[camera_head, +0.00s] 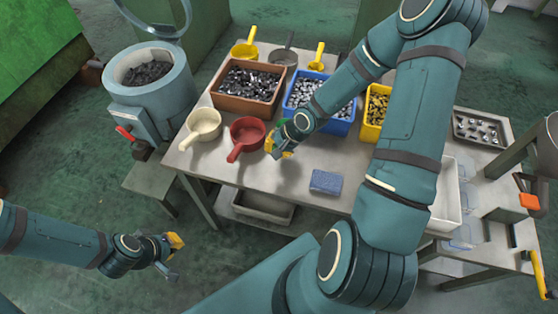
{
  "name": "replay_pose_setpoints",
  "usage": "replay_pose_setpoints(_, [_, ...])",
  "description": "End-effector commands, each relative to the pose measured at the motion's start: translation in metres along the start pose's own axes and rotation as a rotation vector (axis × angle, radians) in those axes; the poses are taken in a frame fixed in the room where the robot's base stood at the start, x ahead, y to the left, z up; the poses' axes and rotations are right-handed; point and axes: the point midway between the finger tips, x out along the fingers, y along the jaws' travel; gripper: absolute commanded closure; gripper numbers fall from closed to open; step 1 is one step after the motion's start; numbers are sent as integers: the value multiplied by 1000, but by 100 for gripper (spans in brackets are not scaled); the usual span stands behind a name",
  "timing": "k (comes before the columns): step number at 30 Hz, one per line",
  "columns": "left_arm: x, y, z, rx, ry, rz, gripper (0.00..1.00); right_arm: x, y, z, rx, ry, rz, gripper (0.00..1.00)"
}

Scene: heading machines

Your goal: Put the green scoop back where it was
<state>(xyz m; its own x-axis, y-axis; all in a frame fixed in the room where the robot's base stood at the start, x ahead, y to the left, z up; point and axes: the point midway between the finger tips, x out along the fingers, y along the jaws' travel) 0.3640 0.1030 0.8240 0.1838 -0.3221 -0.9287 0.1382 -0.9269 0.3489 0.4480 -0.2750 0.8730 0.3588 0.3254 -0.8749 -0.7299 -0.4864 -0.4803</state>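My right gripper (280,152) is low over the table, just right of the red scoop (246,135). Its fingers are small and partly hidden, so I cannot tell whether they are open or hold anything. A cream scoop (203,124) sits left of the red one. Two yellow scoops (244,47) and a dark grey scoop (284,54) are at the table's back edge. My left gripper (174,258) is open and empty, low at the left, away from the table.
The table (263,184) bears a brown bin (248,101), a blue bin (327,126) and a yellow bin (371,132), all with metal parts. A blue block (326,182) lies near the front edge. A round container (150,98) stands left. The table's front middle is partly clear.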

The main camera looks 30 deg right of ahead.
Motion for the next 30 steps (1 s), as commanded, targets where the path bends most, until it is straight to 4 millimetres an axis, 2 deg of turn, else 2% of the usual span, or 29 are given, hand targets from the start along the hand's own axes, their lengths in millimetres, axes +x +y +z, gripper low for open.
replay_pose_setpoints(1, [6, -2, 2, 1, -3, 0, 100, 12, 5, 0, -1, -3, 0, 100])
replay_pose_setpoints(3, [8, -3, 4, 2, -7, 1, 100, 21, 10, -1, -2, -2, 0, 100])
replay_pose_setpoints(11, [12, -5, 6, 4, -13, 2, 100, 37, 19, -2, 0, 0, -2, 100])
replay_pose_setpoints(17, [20, -7, 10, 6, -20, 3, 100, 61, 32, -4, -2, -2, 0, 100])
replay_pose_setpoints(29, [21, -8, 11, 7, -23, 3, 100, 65, 35, -5, 0, 1, -1, 100])
replay_pose_setpoints(30, [21, -8, 11, 7, -23, 3, 100, 65, 35, -5, 0, 0, -1, 95])
